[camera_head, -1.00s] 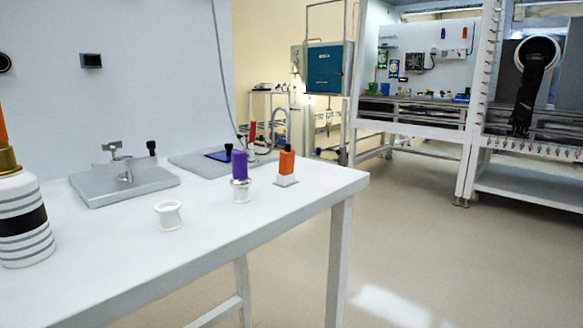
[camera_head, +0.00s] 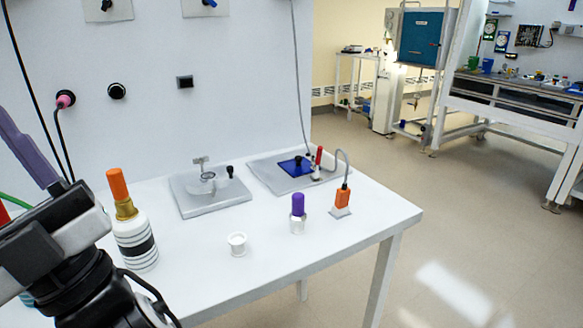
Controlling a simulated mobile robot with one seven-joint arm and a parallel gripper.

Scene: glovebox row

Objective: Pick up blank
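I cannot tell for certain which thing is the blank. A dark blue square piece (camera_head: 296,167) lies flat on the grey plate (camera_head: 265,178) at the back of the white table. A purple cylinder (camera_head: 298,204) stands upright in a small pale holder (camera_head: 298,226) nearer the front. A white flanged ring (camera_head: 237,244) stands to its left with nothing in it. My arm (camera_head: 60,235) shows at the lower left, left of these things and apart from them. My gripper's fingertips cannot be made out, so its opening is unclear.
A striped bottle with an orange top (camera_head: 134,235) stands close to my arm. A grey fixture plate (camera_head: 210,196) and an orange block with a cable (camera_head: 343,196) are also on the white table (camera_head: 330,250). Open floor (camera_head: 490,230) lies to the right.

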